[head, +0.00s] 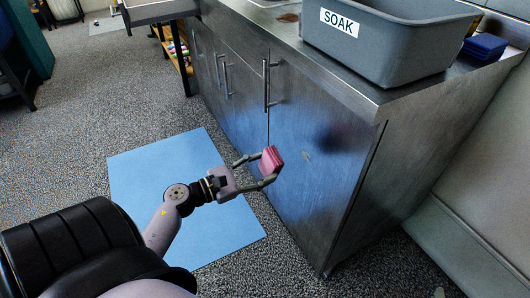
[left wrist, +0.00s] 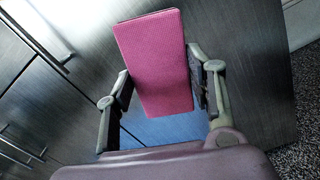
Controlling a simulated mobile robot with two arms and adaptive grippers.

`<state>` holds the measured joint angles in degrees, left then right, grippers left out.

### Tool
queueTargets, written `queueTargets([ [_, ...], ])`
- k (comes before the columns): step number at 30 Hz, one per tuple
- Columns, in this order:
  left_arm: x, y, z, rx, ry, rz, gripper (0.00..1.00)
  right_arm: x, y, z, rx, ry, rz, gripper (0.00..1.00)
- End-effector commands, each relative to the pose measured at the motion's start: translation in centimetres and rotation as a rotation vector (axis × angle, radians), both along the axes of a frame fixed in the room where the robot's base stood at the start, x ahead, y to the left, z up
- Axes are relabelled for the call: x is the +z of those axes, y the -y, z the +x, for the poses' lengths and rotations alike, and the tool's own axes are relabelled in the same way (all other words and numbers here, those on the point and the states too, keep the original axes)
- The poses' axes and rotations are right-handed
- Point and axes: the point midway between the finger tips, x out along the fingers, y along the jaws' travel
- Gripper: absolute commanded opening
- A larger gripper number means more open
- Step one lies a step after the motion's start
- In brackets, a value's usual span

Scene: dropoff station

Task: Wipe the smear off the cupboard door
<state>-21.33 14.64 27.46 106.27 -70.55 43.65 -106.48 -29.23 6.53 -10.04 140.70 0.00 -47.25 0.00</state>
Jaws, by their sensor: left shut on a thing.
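My left gripper (head: 260,170) is shut on a pink sponge (head: 272,160), held in front of the steel cupboard door (head: 300,195). The sponge also shows in the left wrist view (left wrist: 155,60), between the fingers of my left gripper (left wrist: 162,82). A small tan smear (head: 306,155) is on the door, to the right of the sponge in the head view. A gap seems to lie between sponge and door, but contact is hard to judge. The smear cannot be made out in the left wrist view. My right gripper is out of view.
A grey tub marked SOAK (head: 385,45) stands on the steel counter above, with dark blue cloths or pads (head: 485,45) to its right. Long vertical handles (head: 266,85) stick out from the cupboard doors. A blue mat (head: 150,165) lies on the carpet below my left arm.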

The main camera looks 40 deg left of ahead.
Motion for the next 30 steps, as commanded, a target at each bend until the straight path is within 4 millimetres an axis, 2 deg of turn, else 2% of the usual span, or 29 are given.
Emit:
queueTargets([
  [17,0.0,0.1,0.3,0.001,0.001,0.0,0.27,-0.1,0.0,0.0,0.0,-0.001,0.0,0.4],
  [30,0.1,1.8,4.4,-0.001,0.002,0.0,0.27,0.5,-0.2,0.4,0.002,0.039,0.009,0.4],
])
